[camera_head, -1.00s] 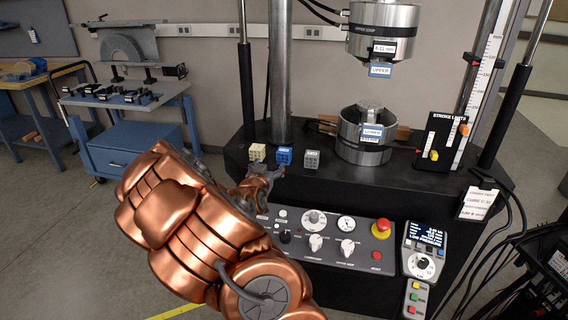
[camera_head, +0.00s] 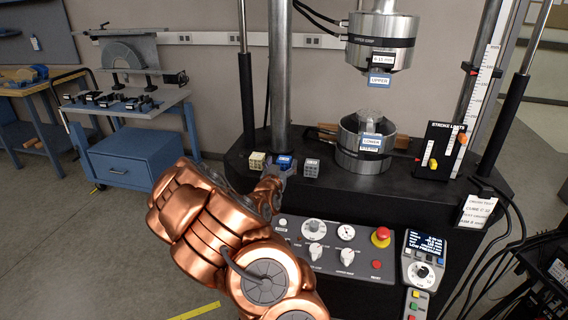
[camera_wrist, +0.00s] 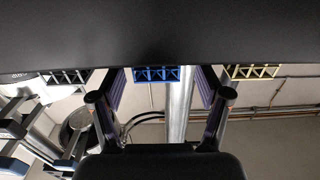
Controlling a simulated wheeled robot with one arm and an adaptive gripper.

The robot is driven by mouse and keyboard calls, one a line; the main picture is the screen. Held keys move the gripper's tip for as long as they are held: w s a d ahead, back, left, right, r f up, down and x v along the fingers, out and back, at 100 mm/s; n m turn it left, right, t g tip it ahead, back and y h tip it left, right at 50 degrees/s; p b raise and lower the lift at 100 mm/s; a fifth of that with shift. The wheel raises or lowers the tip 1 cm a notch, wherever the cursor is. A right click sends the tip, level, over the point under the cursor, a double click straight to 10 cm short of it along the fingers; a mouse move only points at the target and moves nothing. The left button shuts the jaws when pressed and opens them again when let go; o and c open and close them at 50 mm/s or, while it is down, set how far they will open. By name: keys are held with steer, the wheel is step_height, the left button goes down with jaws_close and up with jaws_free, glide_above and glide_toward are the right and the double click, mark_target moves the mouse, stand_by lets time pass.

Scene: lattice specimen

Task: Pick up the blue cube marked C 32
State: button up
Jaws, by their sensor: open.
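The blue lattice cube (camera_head: 284,159) sits on the dark machine table, between a cream cube and a grey cube. Its label is too small to read. In the wrist view the blue cube (camera_wrist: 157,74) shows between my two fingers, at the edge of the dark surface. My gripper (camera_head: 274,178) is just in front of the blue cube in the head view and partly overlaps its lower part. In the wrist view my gripper (camera_wrist: 160,92) is open with nothing held. I cannot tell whether the fingers touch the cube.
The cream cube (camera_head: 257,160) stands close on the left and the grey cube (camera_head: 311,167) close on the right. The lower grip (camera_head: 365,140) of the press stands behind to the right. A control panel (camera_head: 332,242) with knobs and a red button (camera_head: 381,236) lies in front.

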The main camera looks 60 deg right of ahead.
mark_target(285, 158)
steer(key=shift+d+r+p, duration=0.1)
steer(key=shift+d+p, duration=0.2)
steer(key=shift+d, duration=0.55)
steer(key=shift+x, duration=0.9)
steer(key=shift+w+a, duration=0.1)
steer(key=shift+c, duration=0.3)
steer(key=c, duration=1.1)
steer(key=shift+r, duration=0.15)
steer(key=shift+r+b, duration=0.6)
steer(key=shift+r, duration=0.95)
steer(key=s+a+r+b, duration=0.1)
steer(key=s+a+b, duration=0.8)
steer(key=a+b, duration=0.4)
steer(key=b, duration=0.2)
steer(key=shift+r+b, duration=0.25)
steer(key=shift+b, duration=0.15)
